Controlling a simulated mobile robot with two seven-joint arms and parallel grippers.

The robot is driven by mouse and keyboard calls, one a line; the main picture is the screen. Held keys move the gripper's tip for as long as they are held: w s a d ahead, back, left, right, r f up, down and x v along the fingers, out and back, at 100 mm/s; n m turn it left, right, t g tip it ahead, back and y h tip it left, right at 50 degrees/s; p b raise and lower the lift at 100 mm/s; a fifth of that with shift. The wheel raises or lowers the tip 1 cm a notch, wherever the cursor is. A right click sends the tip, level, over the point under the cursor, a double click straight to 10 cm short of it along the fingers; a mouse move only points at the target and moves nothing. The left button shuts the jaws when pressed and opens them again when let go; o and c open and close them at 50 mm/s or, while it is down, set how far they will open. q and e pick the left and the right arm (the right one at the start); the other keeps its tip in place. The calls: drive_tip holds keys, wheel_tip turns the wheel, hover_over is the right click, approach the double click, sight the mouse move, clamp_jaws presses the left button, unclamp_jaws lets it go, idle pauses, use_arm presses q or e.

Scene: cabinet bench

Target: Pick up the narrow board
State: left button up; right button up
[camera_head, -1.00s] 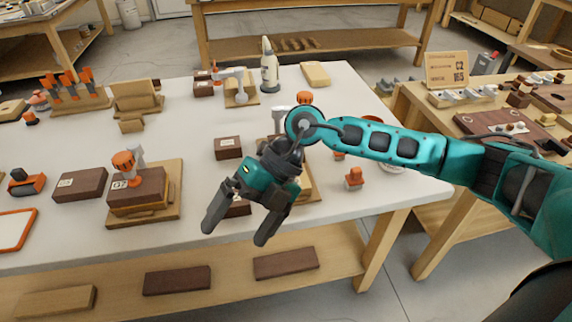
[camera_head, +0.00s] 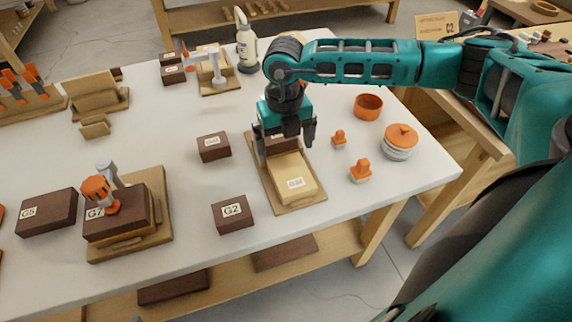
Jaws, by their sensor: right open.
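My right gripper (camera_head: 284,148) points down, its fingers apart, over the far half of a wooden base board (camera_head: 312,205). On that base lie a pale wooden block (camera_head: 293,181) with a white label and, behind it, a dark brown piece partly hidden between my fingers. I cannot tell which piece is the narrow board, nor whether my fingers touch the dark piece. Two small brown blocks, one labelled G2 (camera_head: 232,212) and one further back (camera_head: 214,146), lie left of the base. My left gripper is not in view.
Orange-topped pieces (camera_head: 361,171), an orange bowl (camera_head: 368,106) and a lidded round pot (camera_head: 399,142) stand right of the base. A stacked G7 block with an orange-headed tool (camera_head: 98,190) and a G5 block (camera_head: 47,212) are at left. The table's middle is clear.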

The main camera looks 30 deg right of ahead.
sight(287, 163)
drive_tip(key=shift+s+d+f, duration=0.1)
drive_tip(key=shift+f, duration=1.5)
drive_tip(key=shift+s+d+f, duration=0.1)
drive_tip(key=shift+f, duration=1.45)
drive_tip(key=shift+c, duration=0.3)
drive_tip(key=c, duration=0.9)
drive_tip(key=shift+c, duration=0.2)
drive_tip(key=shift+r, duration=0.15)
